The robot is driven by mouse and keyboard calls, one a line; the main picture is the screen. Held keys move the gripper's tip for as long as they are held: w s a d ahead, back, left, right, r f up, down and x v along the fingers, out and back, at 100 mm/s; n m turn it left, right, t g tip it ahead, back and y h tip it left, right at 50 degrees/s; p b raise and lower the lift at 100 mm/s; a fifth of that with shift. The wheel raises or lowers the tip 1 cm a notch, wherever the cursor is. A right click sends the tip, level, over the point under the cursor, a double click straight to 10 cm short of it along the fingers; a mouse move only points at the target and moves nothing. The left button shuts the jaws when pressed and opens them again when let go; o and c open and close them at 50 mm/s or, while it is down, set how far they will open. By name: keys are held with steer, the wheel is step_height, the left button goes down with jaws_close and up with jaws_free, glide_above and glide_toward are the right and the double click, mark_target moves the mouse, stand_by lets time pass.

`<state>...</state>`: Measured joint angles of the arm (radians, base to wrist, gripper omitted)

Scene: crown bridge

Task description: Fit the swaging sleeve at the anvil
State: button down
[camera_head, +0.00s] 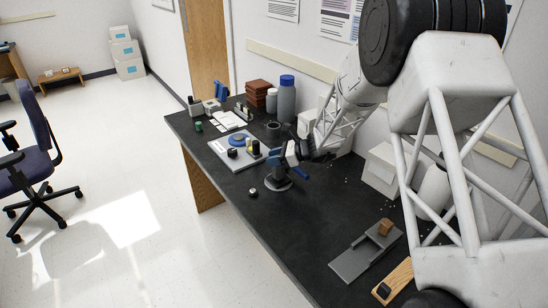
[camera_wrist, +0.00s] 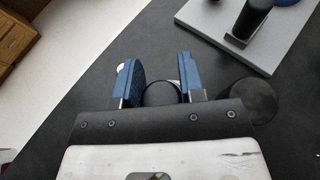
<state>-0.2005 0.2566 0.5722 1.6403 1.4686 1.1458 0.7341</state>
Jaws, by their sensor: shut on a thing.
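My gripper (camera_head: 289,163) is over the dark bench, at a dark stand (camera_head: 277,183) with a round base. In the wrist view, its two blue fingers (camera_wrist: 160,68) stand either side of a dark round piece (camera_wrist: 160,93) and are shut on it. Its lower part is hidden, and I cannot tell whether it is the sleeve or part of the stand. Another dark cylinder (camera_wrist: 252,102) is right of the fingers, partly hidden by the gripper body. I cannot pick out the anvil for certain.
A grey board (camera_head: 236,157) with a blue disc and small dark parts lies left of my gripper. A small dark-and-white piece (camera_head: 252,191) lies near the front edge. A grey plate (camera_head: 352,262) with a brown block (camera_head: 385,227) lies nearer. Bottles (camera_head: 287,100) stand behind. The bench between is mostly clear.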

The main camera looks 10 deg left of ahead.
steer(key=shift+f, duration=0.7)
steer(key=c, duration=0.6)
jaws_free()
steer(key=shift+c, duration=0.2)
steer(key=shift+d, duration=0.1)
steer(key=v, duration=0.7)
steer(key=shift+d+r, duration=0.2)
steer(key=shift+d, duration=0.05)
